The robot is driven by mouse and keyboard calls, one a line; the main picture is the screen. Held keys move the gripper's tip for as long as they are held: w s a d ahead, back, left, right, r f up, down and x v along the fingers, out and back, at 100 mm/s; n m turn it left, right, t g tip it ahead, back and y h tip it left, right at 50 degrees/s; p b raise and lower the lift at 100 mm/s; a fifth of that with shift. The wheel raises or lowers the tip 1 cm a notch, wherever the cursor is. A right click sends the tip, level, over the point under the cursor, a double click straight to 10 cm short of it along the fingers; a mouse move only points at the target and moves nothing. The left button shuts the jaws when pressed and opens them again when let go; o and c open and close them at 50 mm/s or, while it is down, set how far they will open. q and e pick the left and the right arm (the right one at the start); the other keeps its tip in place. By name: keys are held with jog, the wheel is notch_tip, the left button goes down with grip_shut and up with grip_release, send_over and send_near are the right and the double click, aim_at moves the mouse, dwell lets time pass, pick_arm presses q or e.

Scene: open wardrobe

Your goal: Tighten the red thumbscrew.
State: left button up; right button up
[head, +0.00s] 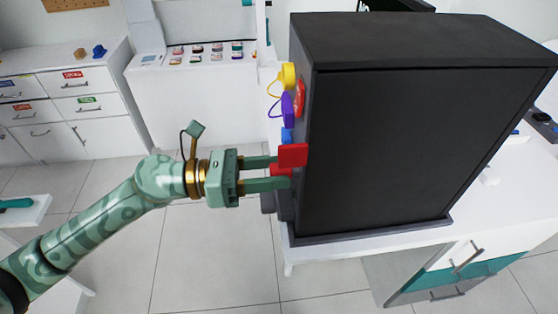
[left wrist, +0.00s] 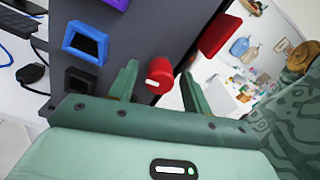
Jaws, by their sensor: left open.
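The red thumbscrew (left wrist: 159,74) is a short round knob with a pale mark, on the dark face of a black cabinet (head: 430,140). In the head view only a bit of red (head: 281,171) shows between the fingers. My left gripper (head: 283,173) reaches in from the left, with its two green fingers apart. In the left wrist view the left gripper (left wrist: 160,80) is open with a finger on each side of the knob, and gaps show beside it. My right gripper is not in view.
A red flat block (head: 293,155) sits at the cabinet edge, just above the fingers. Above it are blue (head: 287,135), purple (head: 288,108) and yellow (head: 288,76) parts. The cabinet stands on a white table (head: 470,215). Open floor lies left of it.

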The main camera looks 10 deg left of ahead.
pick_arm(q)
jog(key=n+p, duration=0.1)
jog(key=n, duration=0.1)
jog(key=n+p, duration=0.4)
jog(key=shift+r, duration=0.25)
jog(key=shift+n+p, duration=0.9)
jog(key=shift+n, duration=0.2)
jog(key=shift+f+n, duration=0.2)
jog(key=shift+n, duration=0.1)
